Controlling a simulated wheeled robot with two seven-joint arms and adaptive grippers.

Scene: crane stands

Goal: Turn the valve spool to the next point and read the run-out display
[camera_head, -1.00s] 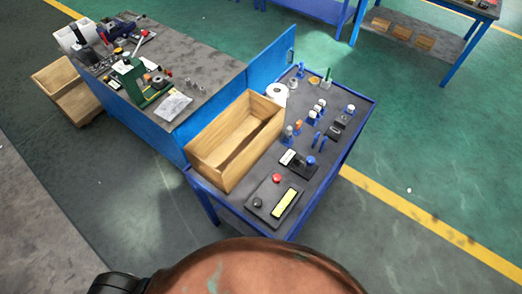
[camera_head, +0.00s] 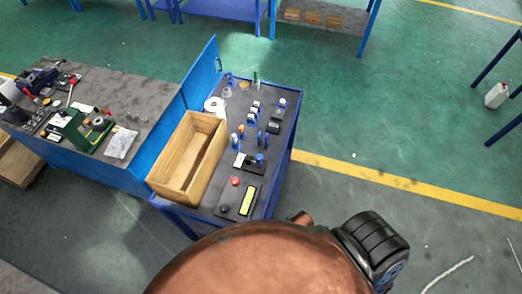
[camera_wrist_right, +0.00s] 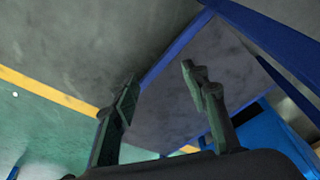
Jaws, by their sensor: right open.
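A flat black unit with a lit yellow-green display (camera_head: 247,201), a red button (camera_head: 236,181) and a black knob (camera_head: 224,208) sits at the near end of the small blue-framed bench (camera_head: 276,190). The reading is too small to make out. A black fixture with white and blue parts (camera_head: 250,161) lies just beyond it. I cannot tell which part is the valve spool. My right gripper (camera_wrist_right: 160,80) is open and empty in the right wrist view, with a blue frame and dark surfaces beyond its fingers. My left gripper is not in view.
An open wooden box (camera_head: 188,157) stands on the left of the bench. Several small blue, white and black parts stand farther back. A blue panel (camera_head: 201,72) rises beside a larger workbench (camera_head: 130,93) with tools. Green floor to the right is mostly clear.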

